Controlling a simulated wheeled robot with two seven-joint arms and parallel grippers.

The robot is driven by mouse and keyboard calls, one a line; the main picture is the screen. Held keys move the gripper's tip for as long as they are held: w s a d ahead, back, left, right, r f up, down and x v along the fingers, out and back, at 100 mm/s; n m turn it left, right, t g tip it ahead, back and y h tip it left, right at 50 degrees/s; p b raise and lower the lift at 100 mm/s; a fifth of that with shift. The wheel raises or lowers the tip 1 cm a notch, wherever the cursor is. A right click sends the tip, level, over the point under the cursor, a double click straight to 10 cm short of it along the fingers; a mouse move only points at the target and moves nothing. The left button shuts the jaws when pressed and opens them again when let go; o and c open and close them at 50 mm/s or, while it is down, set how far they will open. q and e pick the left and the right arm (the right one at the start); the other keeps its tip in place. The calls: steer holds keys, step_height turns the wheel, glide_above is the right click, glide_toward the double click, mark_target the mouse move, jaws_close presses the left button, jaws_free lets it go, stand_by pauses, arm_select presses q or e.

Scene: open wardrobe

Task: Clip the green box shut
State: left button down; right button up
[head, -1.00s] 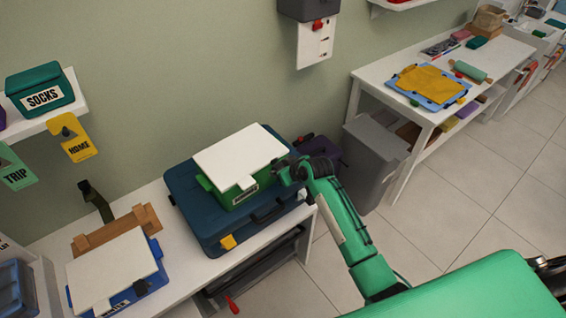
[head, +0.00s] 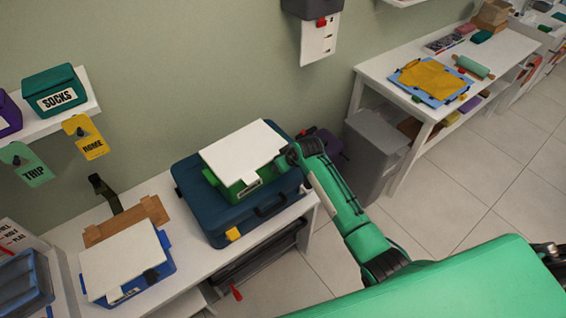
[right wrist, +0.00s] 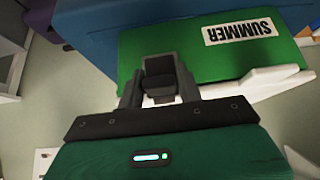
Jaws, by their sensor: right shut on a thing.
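The green box (head: 241,190), with a white lid (head: 243,147) on top, sits on a dark blue suitcase (head: 222,217). In the right wrist view the green box (right wrist: 210,55) shows its SUMMER label upside down, and part of the white lid (right wrist: 265,84) runs along its edge. My right gripper (head: 288,157) is at the right end of the green box. Its fingers (right wrist: 160,88) are shut on a small dark piece, apparently a clip, against the green side. Whether the clip is fastened cannot be told. My left gripper is not in view.
A blue box with a white lid (head: 122,262) stands at left beside a brown wooden board (head: 150,211). A teal SOCKS box (head: 55,90) is on the wall shelf.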

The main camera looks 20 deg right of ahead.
steer(key=o, duration=0.9)
steer(key=shift+b+v, duration=2.1)
steer(key=shift+v, duration=4.7)
steer(key=shift+d, duration=0.1)
